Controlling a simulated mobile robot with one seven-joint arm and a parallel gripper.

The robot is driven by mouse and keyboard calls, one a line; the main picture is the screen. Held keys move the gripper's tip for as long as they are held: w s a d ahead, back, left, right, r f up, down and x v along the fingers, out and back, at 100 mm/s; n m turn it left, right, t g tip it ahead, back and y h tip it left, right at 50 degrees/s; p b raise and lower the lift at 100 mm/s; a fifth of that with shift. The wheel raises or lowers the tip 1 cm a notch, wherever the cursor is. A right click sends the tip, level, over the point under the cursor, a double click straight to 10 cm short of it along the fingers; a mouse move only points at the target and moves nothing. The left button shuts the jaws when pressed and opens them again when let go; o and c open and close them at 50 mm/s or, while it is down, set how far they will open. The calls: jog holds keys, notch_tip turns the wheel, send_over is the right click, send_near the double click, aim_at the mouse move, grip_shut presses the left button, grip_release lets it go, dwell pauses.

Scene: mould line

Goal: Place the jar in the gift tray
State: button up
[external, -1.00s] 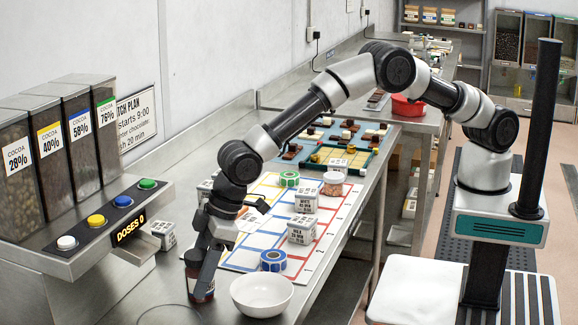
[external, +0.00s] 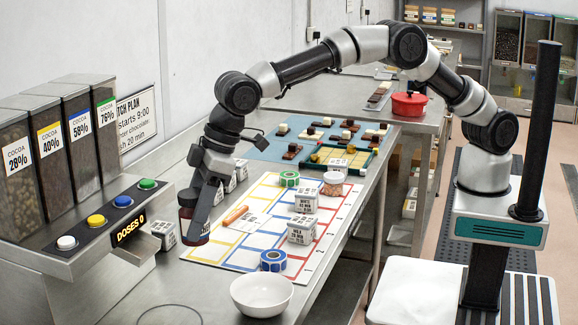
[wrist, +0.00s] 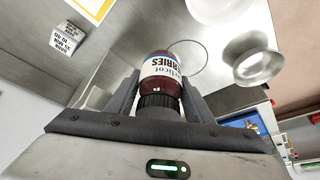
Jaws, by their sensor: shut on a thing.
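My gripper (external: 200,205) is shut on a dark red jar (external: 195,231) with a white label and dark lid. The jar hangs above the steel table, left of the grid mat. In the wrist view the jar (wrist: 162,68) sits between both fingers, its lid end toward the palm and its label reading "BERRIES". A green-rimmed tray (external: 364,163), which looks like the gift tray, lies farther back on the table. It holds gold rounds at its left side and a pale piece. My gripper is well to the left and front of it.
A white bowl (external: 261,296) is in front. Cocoa dispensers (external: 45,130) stand at left.

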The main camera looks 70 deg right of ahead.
notch_tip(320, 180, up, 15)
jog(key=w+d+r+m, duration=0.1)
jog(key=w+d, duration=0.3)
jog(key=d, duration=0.5)
jog(key=w+d+m+h, duration=0.1)
jog(key=w+d, duration=0.3)
jog(key=d, duration=0.5)
jog(key=w+d+r+m, duration=0.15)
jog(key=w+d, duration=0.25)
jog(key=d, duration=0.5)
jog(key=s+d+m+t+h, duration=0.15)
jog(key=d+m, duration=0.25)
jog(key=d, duration=2.8)
jog(key=s+d+f+m+h+b, duration=0.1)
jog(key=s+d+m, duration=0.1)
jog(key=s+d, duration=0.85)
jog(key=s+d+f+m+h, duration=0.1)
jog(key=s+d+m, duration=0.1)
jog(key=s+d, duration=0.8)
jog(key=shift+g, duration=0.25)
jog(key=w+d+f, duration=0.1)
jog(key=f, duration=0.8)
jog(key=w+d+f, duration=0.1)
jog(key=f, duration=0.8)
jog(key=w+d+f, duration=0.1)
jog(key=f, duration=0.9)
jog(key=shift+f, duration=0.1)
jog(key=o, duration=1.2)
